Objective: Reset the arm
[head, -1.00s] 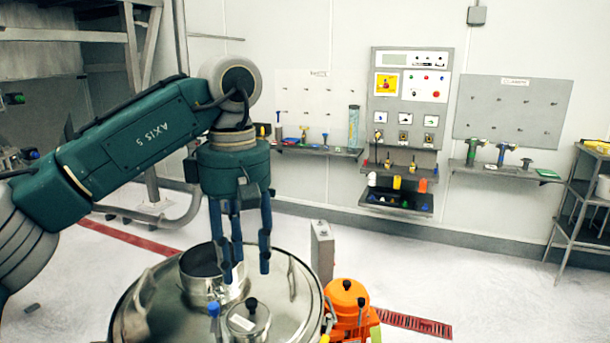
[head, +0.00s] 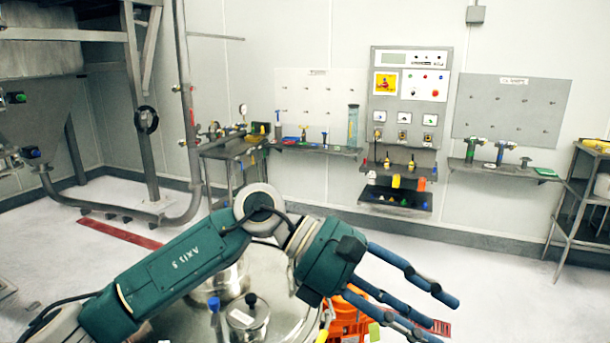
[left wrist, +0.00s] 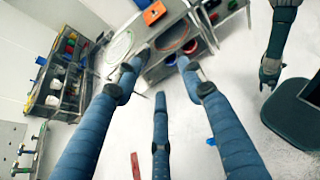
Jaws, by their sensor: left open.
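My left arm comes in from the left in the head view, low across the front of the steel sifter. Its gripper (head: 432,312) has its blue fingers spread and empty, pointing right, past the orange unit. In the left wrist view the left gripper (left wrist: 158,76) shows spread fingers with nothing between them. A dark arm, which looks like my right one, hangs at the upper right of that view. Its end (left wrist: 269,74) is too small to tell open from shut. The sifter's steel lid (head: 285,262) is partly hidden behind my left arm.
An orange unit (head: 346,322) stands beside the sifter, partly behind my left gripper. A small lidded pot (head: 248,318) sits on the sifter. A wall panel (head: 408,90) and tool shelves stand at the back. A shelf rack (head: 567,200) is at the right.

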